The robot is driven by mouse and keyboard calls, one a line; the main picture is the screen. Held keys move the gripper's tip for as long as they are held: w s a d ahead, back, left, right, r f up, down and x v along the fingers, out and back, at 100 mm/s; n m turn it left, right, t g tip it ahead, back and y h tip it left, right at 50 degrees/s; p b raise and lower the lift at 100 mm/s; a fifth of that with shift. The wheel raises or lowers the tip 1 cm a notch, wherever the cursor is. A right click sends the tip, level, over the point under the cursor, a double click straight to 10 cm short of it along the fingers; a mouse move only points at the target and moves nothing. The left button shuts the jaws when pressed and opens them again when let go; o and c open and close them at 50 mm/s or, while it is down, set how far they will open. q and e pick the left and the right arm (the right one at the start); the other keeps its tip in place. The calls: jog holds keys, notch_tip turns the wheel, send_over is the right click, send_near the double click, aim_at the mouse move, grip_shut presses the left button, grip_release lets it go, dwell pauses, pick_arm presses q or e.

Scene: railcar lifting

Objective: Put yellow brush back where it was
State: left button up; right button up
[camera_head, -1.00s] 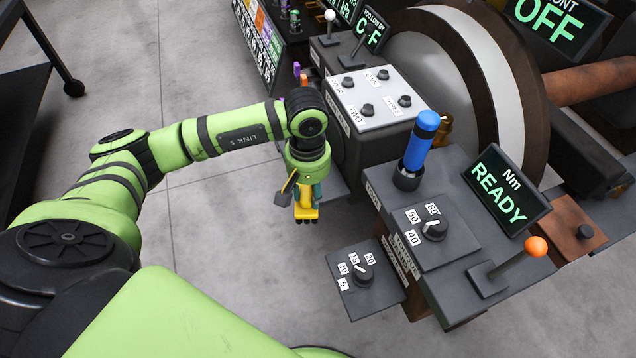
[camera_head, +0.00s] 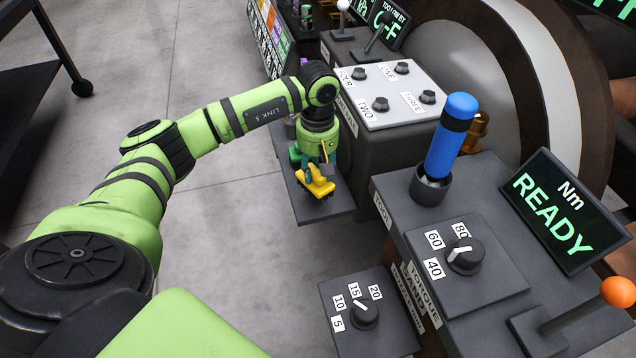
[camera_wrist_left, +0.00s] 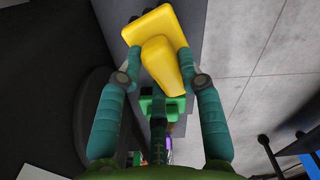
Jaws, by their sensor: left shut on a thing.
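The yellow brush (camera_head: 318,186) is in my left gripper (camera_head: 318,168), which points down over a small dark grey shelf (camera_head: 327,209) on the side of the console. In the left wrist view the gripper's two teal fingers (camera_wrist_left: 161,82) are shut on the brush's yellow block (camera_wrist_left: 165,58). I cannot tell whether the brush touches the shelf. A green object (camera_head: 294,154) stands on the shelf behind and left of the gripper; it also shows below the yellow brush in the left wrist view (camera_wrist_left: 160,106). My right gripper is not in view.
A grey console to the right carries a blue-handled tool (camera_head: 452,135) in a holder, a white panel of knobs (camera_head: 385,92), a torque dial (camera_head: 465,256), a READY display (camera_head: 565,212) and an orange-tipped lever (camera_head: 617,292). A lower dial box (camera_head: 366,315) stands in front.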

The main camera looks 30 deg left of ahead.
aim_at(318, 169)
pick_arm(q)
notch_tip(318, 169, down, 3)
jog(key=shift+d+f+b, duration=0.1)
jog(key=shift+b, duration=0.2)
jog(key=shift+f, duration=0.35)
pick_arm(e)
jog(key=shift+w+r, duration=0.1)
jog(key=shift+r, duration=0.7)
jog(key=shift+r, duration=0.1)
pick_arm(q)
jog(key=o, duration=1)
jog(key=shift+f, duration=0.1)
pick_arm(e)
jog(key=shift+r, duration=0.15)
pick_arm(q)
jog(key=shift+r, duration=0.25)
notch_tip(318, 169, up, 12)
jog(key=shift+f+p, duration=0.1)
jog(key=shift+p, duration=0.85)
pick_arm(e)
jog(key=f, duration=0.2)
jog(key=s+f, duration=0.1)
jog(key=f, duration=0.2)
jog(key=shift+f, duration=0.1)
